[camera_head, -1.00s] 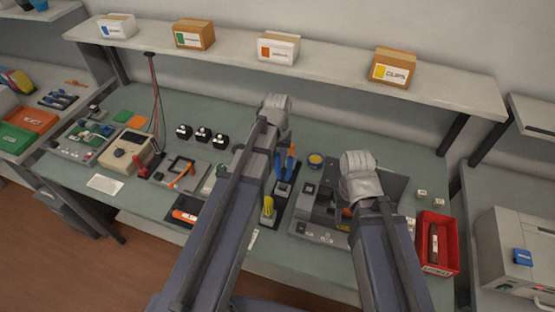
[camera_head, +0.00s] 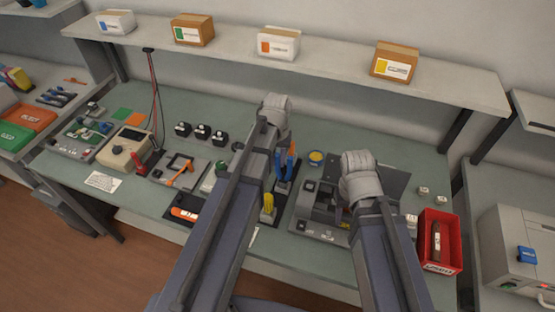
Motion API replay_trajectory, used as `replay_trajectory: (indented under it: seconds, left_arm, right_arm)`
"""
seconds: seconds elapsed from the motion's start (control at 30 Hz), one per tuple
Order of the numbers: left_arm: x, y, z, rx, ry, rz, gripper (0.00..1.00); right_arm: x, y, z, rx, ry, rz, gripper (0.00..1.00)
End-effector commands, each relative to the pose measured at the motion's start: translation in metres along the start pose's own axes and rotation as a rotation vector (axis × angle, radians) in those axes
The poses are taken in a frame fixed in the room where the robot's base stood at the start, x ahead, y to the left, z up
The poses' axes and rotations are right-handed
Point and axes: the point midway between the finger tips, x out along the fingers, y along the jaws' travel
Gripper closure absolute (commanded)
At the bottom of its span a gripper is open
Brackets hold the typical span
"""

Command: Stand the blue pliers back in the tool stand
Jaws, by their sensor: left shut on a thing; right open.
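The blue pliers (camera_head: 291,164) are upright in the middle of the bench, handles up, just right of my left forearm. My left gripper (camera_head: 281,150) is shut on them near the handles, largely hidden by my own arm. The dark tool stand (camera_head: 283,187) is right under the pliers, with a yellow-handled tool (camera_head: 268,203) at its front. I cannot tell whether the pliers' lower end is inside a slot or just above it. My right gripper (camera_head: 345,208) is open, mostly hidden by its arm, over the grey machine (camera_head: 318,222).
A red bin (camera_head: 440,243) stands at the right. A shelf with boxes runs along the back.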

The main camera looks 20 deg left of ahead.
Motion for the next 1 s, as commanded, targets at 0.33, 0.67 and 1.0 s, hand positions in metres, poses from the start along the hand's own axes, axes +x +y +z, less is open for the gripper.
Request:
replay_trajectory:
  seconds: [0.33, 0.67, 1.0]
  left_arm:
    - [0.002, 0.0, 0.0, 0.0, 0.0, 0.0, 1.0]
    - [0.007, 0.0, 0.0, 0.0, 0.0, 0.0, 1.0]
    - [0.011, 0.0, 0.0, 0.0, 0.0, 0.0, 1.0]
  right_arm:
    - [0.002, 0.0, 0.0, 0.0, 0.0, 0.0, 0.5]
    - [0.007, -0.001, 0.0, 0.0, 0.0, 0.0, 0.5]
    - [0.011, -0.001, -0.001, 0.0, 0.0, 0.0, 0.5]
